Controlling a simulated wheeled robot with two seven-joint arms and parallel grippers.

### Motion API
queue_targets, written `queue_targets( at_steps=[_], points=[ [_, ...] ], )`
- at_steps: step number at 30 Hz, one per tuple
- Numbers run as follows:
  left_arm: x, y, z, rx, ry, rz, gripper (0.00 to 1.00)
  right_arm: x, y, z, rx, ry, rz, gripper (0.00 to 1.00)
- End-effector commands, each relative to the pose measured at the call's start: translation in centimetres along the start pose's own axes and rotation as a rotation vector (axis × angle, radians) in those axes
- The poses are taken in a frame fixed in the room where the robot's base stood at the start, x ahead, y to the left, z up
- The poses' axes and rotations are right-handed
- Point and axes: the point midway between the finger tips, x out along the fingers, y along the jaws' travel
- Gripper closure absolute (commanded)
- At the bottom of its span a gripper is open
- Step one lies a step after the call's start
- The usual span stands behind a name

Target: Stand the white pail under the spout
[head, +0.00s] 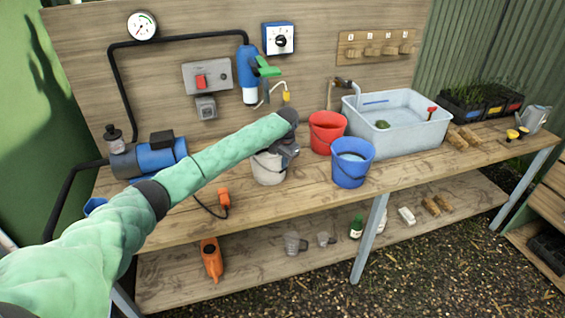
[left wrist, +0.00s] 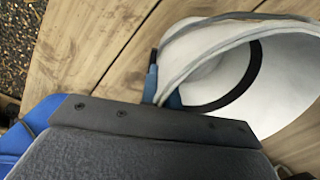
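The white pail (head: 268,169) is at the bench's middle, partly hidden behind my left gripper (head: 288,150). It appears upright; I cannot tell whether its base touches the bench. In the left wrist view the pail's pale inside (left wrist: 280,85) shows, with a dark ring in it. My left gripper (left wrist: 162,90) has one blue fingertip outside the pail's wall and one inside, close together on the rim. The blue spout body (head: 249,80) with a green lever is on the back board, above and behind the pail, a little left. My right gripper is not in view.
A red bucket (head: 326,131) and a blue bucket (head: 352,164) stand just right of the pail. A pale basin (head: 405,133) is farther right. A blue pump (head: 158,154) is at the left, and an orange-ended cable (head: 223,199) lies on the bench (head: 300,197).

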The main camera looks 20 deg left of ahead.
Motion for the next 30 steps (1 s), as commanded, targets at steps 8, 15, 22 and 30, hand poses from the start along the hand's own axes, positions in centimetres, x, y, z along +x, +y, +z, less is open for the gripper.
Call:
queue_targets(
  at_steps=[8, 15, 22, 30],
  points=[
    [0.11, 0.01, -0.01, 0.000, 0.000, 0.000, 1.00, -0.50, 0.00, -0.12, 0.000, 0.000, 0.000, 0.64],
    [0.37, 0.05, -0.01, 0.000, 0.000, 0.001, 1.00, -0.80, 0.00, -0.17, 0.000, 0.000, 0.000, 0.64],
    [0.53, 0.08, 0.02, 0.000, -0.001, 0.001, 1.00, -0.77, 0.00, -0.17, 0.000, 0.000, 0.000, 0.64],
    [0.51, 0.07, 0.02, 0.000, -0.001, 0.000, 0.72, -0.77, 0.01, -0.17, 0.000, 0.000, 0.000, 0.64]
  ],
)
